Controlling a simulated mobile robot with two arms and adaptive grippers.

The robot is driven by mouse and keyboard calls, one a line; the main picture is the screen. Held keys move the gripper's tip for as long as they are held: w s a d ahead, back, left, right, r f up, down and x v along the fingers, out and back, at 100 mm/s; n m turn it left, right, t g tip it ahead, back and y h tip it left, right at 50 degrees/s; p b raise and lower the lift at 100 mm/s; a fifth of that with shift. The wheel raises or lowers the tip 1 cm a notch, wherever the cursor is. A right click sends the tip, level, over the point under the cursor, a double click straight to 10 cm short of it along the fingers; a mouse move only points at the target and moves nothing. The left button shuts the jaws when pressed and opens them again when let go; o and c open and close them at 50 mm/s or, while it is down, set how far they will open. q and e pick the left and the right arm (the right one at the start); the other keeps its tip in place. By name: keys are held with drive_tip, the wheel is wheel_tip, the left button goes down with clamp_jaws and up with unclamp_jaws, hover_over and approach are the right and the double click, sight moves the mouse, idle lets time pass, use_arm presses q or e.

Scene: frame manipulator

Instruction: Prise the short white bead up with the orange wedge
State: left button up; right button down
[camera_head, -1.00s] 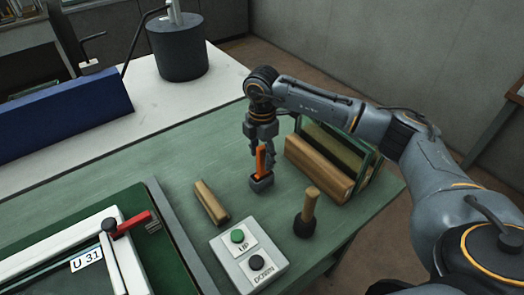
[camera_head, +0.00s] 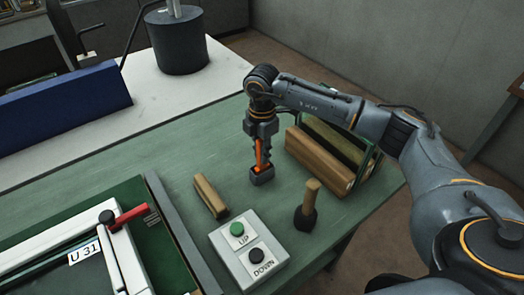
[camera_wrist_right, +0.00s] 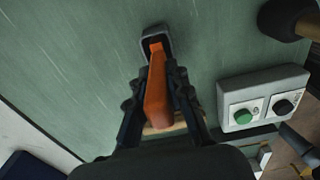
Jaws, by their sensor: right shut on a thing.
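The orange wedge (camera_head: 259,158) stands upright in a small dark holder (camera_head: 262,177) on the green table. My right gripper (camera_head: 262,150) points down and is shut on the wedge from above. In the right wrist view the wedge (camera_wrist_right: 157,95) lies between the two fingers, its far end in the holder (camera_wrist_right: 155,38). A white frame (camera_head: 112,265) with white strips lies at the lower left, partly cut off by the picture edge. I cannot tell which strip is the short white bead. My left gripper is not in view.
A grey UP/DOWN button box (camera_head: 225,255), a wooden block (camera_head: 211,196) and a dark-headed mallet (camera_head: 307,208) lie near the holder. A green rack with wooden pieces (camera_head: 315,160) stands right of it.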

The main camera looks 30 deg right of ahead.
idle(0.4)
drive_tip(key=shift+r+p, duration=2.4)
drive_tip(key=shift+r, duration=1.1)
